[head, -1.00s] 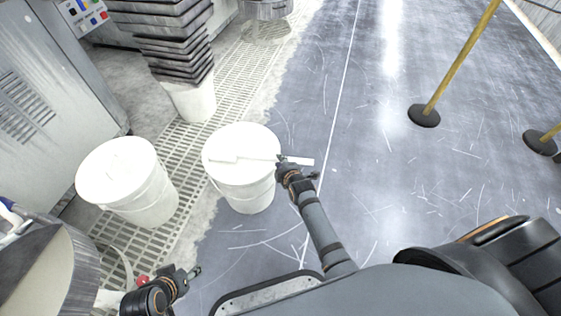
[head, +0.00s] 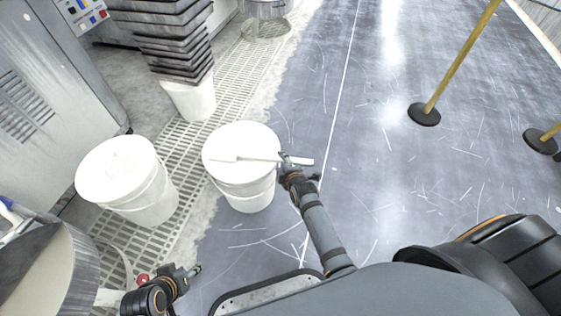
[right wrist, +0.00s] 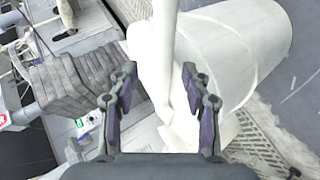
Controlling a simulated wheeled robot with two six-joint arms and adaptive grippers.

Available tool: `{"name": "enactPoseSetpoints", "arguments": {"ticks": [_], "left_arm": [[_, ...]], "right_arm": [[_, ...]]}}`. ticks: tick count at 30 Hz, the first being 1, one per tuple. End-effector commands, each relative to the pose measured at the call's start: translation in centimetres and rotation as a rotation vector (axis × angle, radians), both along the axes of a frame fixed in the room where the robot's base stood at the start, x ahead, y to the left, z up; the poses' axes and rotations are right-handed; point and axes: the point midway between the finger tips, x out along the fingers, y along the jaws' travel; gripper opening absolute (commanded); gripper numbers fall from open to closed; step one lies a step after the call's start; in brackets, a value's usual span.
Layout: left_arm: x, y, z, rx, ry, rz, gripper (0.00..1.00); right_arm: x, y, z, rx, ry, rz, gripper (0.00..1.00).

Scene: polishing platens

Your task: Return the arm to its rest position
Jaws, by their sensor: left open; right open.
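My right gripper (head: 288,160) is open at the right edge of the middle white bucket (head: 246,198). A thin white tool (head: 258,160) lies across that bucket's top, with its right end sticking out past the rim beside my gripper. In the right wrist view, my open fingers (right wrist: 160,92) stand on either side of the white handle (right wrist: 165,35); whether either touches it is unclear. The bucket (right wrist: 245,45) fills the upper right there. My left gripper (head: 190,272) is open and empty at the lower left, next to a metal drum (head: 85,270).
Another white bucket (head: 128,190) stands to the left on the floor grating. A stack of dark trays (head: 175,45) stands behind, above a white container (head: 190,100). Yellow posts (head: 455,65) with black bases stand at right. The blue-grey floor between is clear.

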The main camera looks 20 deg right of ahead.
Motion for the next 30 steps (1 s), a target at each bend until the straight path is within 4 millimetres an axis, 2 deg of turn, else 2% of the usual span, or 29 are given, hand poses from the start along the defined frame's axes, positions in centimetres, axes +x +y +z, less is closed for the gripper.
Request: {"name": "enactPoseSetpoints", "arguments": {"ticks": [3, 9, 23, 26, 30], "left_arm": [[0.0, 0.0, 0.0, 0.0, 0.0, 0.0, 0.41], [0.0, 0.0, 0.0, 0.0, 0.0, 0.0, 0.41], [0.0, 0.0, 0.0, 0.0, 0.0, 0.0, 0.41], [0.0, 0.0, 0.0, 0.0, 0.0, 0.0, 0.41], [0.0, 0.0, 0.0, 0.0, 0.0, 0.0, 0.41]], "right_arm": [[-2.2, -0.1, 1.2, 0.002, 0.0, -0.001, 0.48], [-4.6, -0.2, 2.7, 0.001, -0.001, -0.001, 0.48], [-5.3, -0.3, 3.0, 0.012, 0.005, -0.007, 0.48], [-7.3, -1.0, 2.0, 0.117, 0.067, -0.068, 0.48], [-12.9, -2.4, 0.2, 0.403, 0.236, -0.271, 0.48]]}}
